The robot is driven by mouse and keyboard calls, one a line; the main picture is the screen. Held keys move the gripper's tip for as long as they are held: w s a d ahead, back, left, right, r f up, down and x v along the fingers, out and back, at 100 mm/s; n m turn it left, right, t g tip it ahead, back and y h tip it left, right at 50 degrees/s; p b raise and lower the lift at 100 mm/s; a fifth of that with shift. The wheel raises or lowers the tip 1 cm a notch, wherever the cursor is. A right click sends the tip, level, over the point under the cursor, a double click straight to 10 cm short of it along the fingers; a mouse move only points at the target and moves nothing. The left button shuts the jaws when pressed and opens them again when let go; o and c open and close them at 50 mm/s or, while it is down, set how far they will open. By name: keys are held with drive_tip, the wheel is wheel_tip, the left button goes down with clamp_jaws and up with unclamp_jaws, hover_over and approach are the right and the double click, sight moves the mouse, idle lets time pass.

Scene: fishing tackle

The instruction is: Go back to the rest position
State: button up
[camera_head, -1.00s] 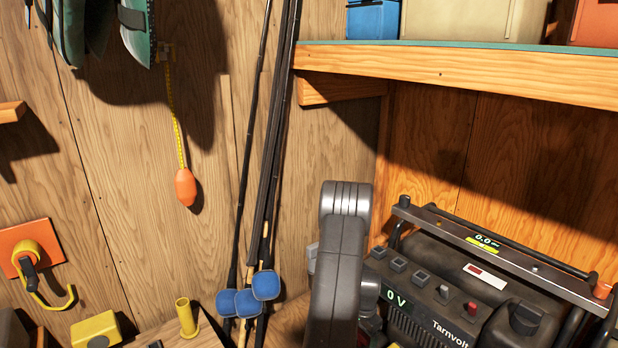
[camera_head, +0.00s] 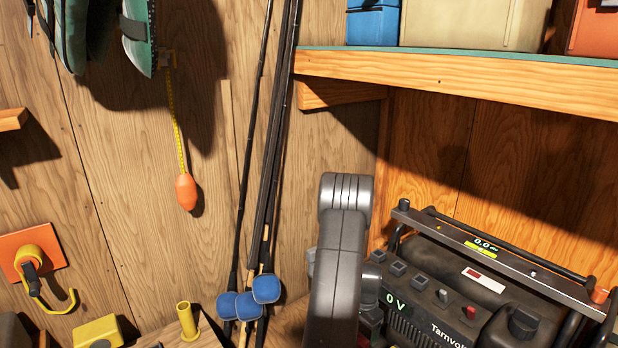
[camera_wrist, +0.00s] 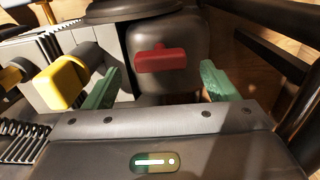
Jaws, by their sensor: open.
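My gripper (camera_wrist: 160,69) shows in the wrist view with its two green fingers wide apart and nothing held between them. A red T-shaped handle (camera_wrist: 164,58) on a dark grey rounded body appears between and beyond the fingers, apart from both. A yellow knob (camera_wrist: 69,83) on a pale block lies left of the left finger. In the head view my grey arm link stands upright at the lower middle, and my gripper is not visible there.
A black power unit (camera_head: 460,300) marked "0 V" stands right of my arm. A wooden shelf (camera_head: 460,82) with boxes is above it. Several rods (camera_head: 264,150) with blue ends lean on the wall to the left. An orange float (camera_head: 186,192) hangs from a yellow tape.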

wheel_tip(320, 180, down, 6)
drive_tip(key=shift+b, duration=0.85)
drive_tip(key=shift+f, duration=0.15)
drive_tip(key=n, duration=0.9)
drive_tip(key=shift+p, duration=0.3)
drive_tip(key=n, duration=0.4)
drive_tip(key=shift+n, duration=0.3)
drive_tip(key=shift+n+p, duration=0.4)
drive_tip(key=shift+n, duration=1.8)
